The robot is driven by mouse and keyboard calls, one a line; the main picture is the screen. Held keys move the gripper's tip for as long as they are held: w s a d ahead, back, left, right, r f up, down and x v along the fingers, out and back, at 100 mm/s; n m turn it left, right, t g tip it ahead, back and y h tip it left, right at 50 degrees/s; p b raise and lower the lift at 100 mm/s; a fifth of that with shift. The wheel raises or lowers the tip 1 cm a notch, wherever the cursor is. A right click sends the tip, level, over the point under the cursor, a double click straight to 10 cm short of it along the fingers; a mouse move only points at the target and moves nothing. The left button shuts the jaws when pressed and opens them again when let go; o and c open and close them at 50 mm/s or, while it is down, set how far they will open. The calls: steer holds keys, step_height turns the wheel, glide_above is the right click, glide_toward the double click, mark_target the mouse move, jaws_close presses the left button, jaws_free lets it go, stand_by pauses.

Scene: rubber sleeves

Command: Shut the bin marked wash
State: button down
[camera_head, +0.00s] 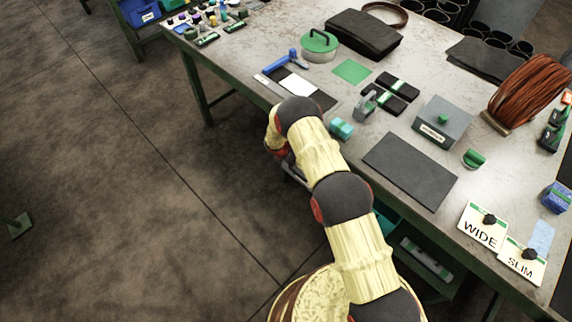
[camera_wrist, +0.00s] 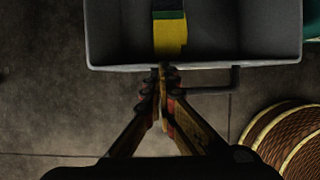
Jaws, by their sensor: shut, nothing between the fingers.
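In the wrist view an open grey bin or drawer (camera_wrist: 118,67) fills the top of the picture, its near wall facing my gripper. A thin bar handle (camera_wrist: 212,90) runs along that wall to the right. A yellow and green item (camera_wrist: 170,35) lies inside. My gripper (camera_wrist: 163,70) is shut and empty, its fingertips at the near wall beside the handle's left end; I cannot tell whether they touch. No "wash" marking can be read in either view. In the head view my arm reaches down past the table's front edge and hides most of the gripper.
The table (camera_head: 345,120) carries a grey lidded box (camera_head: 443,122), a dark mat (camera_head: 410,170), WIDE (camera_head: 481,228) and SLIM (camera_head: 523,260) cards and several tools. A shelf under it holds a tray with a green and white item (camera_head: 426,258). A blue bin (camera_head: 140,12) stands back left.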

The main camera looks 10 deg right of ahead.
steer(key=shift+w+d+f, duration=0.1)
steer(key=shift+w+d, duration=0.1)
steer(key=shift+d, duration=0.2)
steer(key=shift+a, duration=0.1)
